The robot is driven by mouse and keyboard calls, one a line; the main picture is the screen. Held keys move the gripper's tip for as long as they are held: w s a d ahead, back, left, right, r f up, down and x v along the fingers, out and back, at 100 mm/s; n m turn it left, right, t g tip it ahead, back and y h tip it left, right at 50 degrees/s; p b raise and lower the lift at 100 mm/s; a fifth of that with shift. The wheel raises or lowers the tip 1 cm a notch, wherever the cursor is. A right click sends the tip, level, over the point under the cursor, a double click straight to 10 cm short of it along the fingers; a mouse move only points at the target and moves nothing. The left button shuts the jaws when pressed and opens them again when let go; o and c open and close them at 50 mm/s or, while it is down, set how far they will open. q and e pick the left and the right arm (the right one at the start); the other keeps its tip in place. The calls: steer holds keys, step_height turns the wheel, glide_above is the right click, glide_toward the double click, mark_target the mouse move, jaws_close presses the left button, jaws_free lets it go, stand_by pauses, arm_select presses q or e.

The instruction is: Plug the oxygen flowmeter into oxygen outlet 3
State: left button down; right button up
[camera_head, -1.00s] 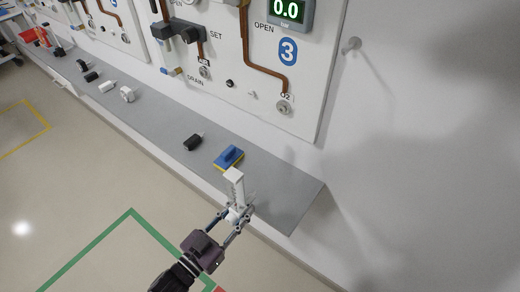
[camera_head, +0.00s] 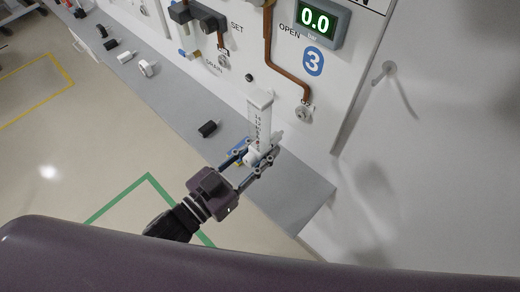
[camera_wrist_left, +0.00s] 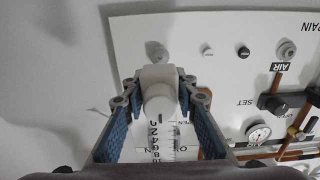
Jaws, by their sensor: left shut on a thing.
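The oxygen flowmeter (camera_head: 260,118) is white with a clear scaled tube. My left gripper (camera_head: 260,157) is shut on its lower part and holds it near upright above the shelf. In the left wrist view the flowmeter (camera_wrist_left: 160,98) sits between the blue-padded fingers (camera_wrist_left: 160,122). Oxygen outlet 3 (camera_head: 303,113) is the round metal socket below the copper pipe, under the blue 3 sign (camera_head: 313,61). The flowmeter is left of the outlet and apart from it in the picture. My right gripper is out of view.
The grey shelf (camera_head: 290,192) runs below the wall panel. A blue block behind my gripper is mostly hidden. A black piece (camera_head: 208,128) and a white piece (camera_head: 148,68) lie farther left. A wall peg (camera_head: 388,68) sticks out to the right.

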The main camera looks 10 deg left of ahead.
mark_target(278, 135)
arm_select(q)
steer(key=shift+w+d+r, duration=0.1)
steer(key=shift+w+d, duration=0.1)
steer(key=shift+w, duration=0.05)
steer(key=shift+w+d, duration=0.15)
steer(key=shift+w, duration=0.05)
steer(key=shift+w+d, duration=0.4)
steer(key=shift+w, duration=0.15)
steer(key=shift+x, duration=0.85)
steer(key=shift+w+d, duration=0.35)
steer(key=shift+w, duration=0.1)
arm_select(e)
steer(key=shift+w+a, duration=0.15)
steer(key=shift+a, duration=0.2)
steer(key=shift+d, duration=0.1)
arm_select(q)
steer(key=shift+w, duration=0.15)
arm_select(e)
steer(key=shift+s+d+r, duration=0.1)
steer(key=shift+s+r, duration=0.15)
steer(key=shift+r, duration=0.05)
arm_select(q)
steer(key=shift+d, duration=0.1)
